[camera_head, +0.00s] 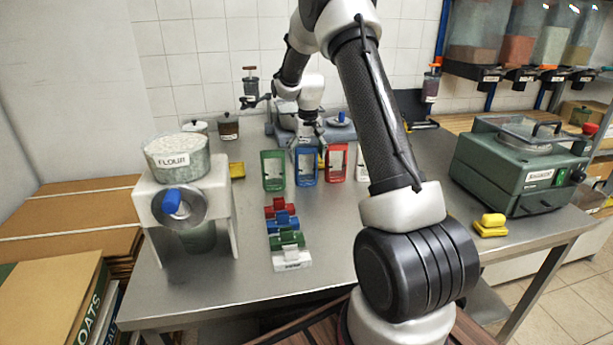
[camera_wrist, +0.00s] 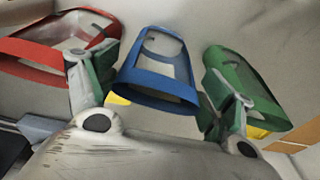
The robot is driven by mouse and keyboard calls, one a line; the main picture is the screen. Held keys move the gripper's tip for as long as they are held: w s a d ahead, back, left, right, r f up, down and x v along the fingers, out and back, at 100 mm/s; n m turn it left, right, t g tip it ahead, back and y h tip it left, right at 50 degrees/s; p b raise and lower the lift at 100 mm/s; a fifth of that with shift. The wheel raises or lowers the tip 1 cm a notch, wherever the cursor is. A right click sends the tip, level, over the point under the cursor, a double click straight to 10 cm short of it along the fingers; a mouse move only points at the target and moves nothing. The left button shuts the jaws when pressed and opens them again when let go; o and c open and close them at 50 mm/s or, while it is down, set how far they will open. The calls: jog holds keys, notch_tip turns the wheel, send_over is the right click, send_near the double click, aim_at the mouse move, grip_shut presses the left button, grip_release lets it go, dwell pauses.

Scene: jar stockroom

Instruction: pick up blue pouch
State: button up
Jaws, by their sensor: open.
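The blue pouch (camera_head: 306,167) has a blue frame and a clear window, and stands on the steel table between a green pouch (camera_head: 272,170) and a red pouch (camera_head: 336,162). In the wrist view the blue pouch (camera_wrist: 160,70) lies in the middle, between the two fingers, with the red pouch (camera_wrist: 62,45) at left and the green pouch (camera_wrist: 243,88) at right. My gripper (camera_head: 308,135) is at the upper part of the blue pouch in the head view. Its fingers (camera_wrist: 153,85) are apart, with a gap on each side of the blue pouch.
A white-framed pouch (camera_head: 362,165) stands right of the red one, partly behind my arm. Red, blue and green clips (camera_head: 285,225) lie in front. A flour container (camera_head: 178,155) on a white stand is at left, a green machine (camera_head: 520,170) at right.

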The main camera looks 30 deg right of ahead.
jog(key=shift+w+f, duration=0.15)
jog(key=shift+f, duration=0.65)
jog(key=c, duration=0.9)
notch_tip(320, 180, up, 9)
jog(key=shift+r, duration=0.55)
